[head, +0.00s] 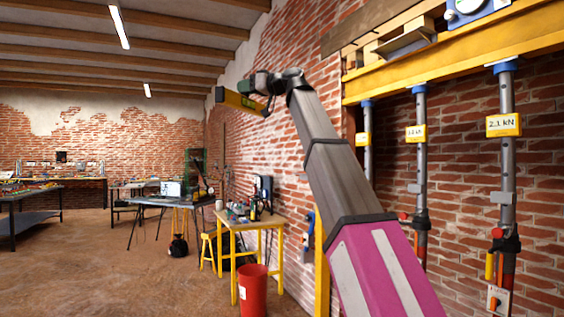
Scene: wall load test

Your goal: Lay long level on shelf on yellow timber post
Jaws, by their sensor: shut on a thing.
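My gripper (266,103) is raised at the upper middle of the head view, at the end of my outstretched arm. It is shut on the long level (240,102), a yellow bar with a dark end that points left toward the camera. The level is in the air, well above the workbench. The yellow timber post (321,275) stands upright by the brick wall, below and right of my gripper. My arm covers its upper part. I cannot make out a shelf on it.
A wooden-topped table (247,224) with yellow legs and tools stands left of the post. A red bin (252,290) is before it. Steel props (421,170) hold a yellow beam (460,47) at right. The floor at left is open.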

